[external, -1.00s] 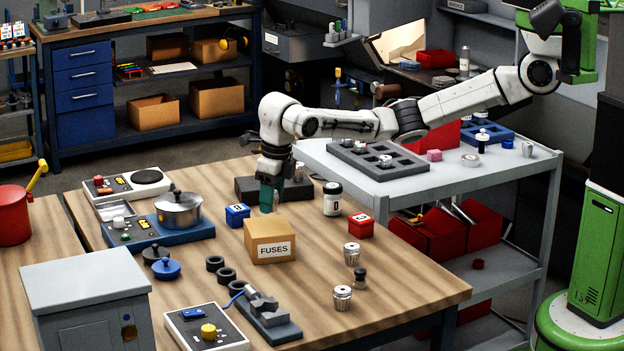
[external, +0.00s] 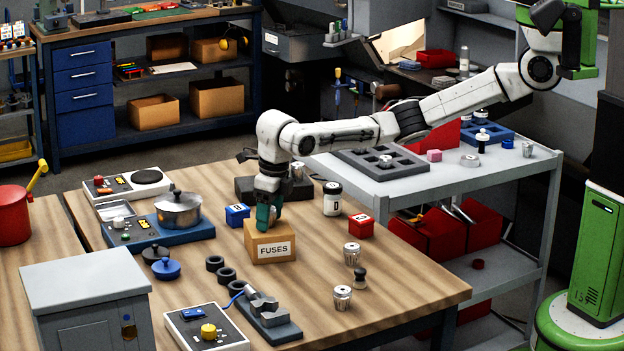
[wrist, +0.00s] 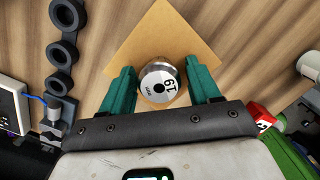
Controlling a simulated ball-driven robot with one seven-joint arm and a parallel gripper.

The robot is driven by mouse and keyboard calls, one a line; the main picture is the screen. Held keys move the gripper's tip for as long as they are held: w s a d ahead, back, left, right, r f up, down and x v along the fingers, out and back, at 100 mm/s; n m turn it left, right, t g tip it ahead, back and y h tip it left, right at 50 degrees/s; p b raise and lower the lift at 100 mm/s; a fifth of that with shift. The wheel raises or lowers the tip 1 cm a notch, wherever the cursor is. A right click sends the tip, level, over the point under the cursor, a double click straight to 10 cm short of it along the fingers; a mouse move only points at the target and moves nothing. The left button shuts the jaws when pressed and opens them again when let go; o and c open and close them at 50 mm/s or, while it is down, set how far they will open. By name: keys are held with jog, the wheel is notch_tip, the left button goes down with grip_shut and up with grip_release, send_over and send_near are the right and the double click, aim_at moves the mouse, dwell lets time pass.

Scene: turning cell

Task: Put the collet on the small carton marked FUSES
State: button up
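The collet (wrist: 158,84) is a silver cylinder with a pale end face marked 19. In the wrist view it stands between the two teal fingers of my gripper (wrist: 160,78), which look closed about it, over the carton top. In the external view my gripper (external: 269,216) points down at the top of the small brown carton marked FUSES (external: 273,250), and the fingers mostly hide the collet. The carton top also shows in the wrist view (wrist: 165,30). Whether the collet's base touches the carton is hidden.
A blue box (external: 237,215) stands just left of the carton and a red box (external: 361,225) to its right. A white jar (external: 332,199) is behind. Two other collets (external: 352,254) (external: 342,297) stand at front right. Black rings (external: 226,274) lie at front left.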

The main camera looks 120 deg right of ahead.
aim_at(275, 209)
jog(key=shift+o, duration=0.5)
jog(key=shift+r, duration=0.15)
notch_tip(275, 209, up, 12)
jog(key=a+b, duration=0.1)
jog(key=b, duration=0.1)
jog(key=shift+s, duration=0.45)
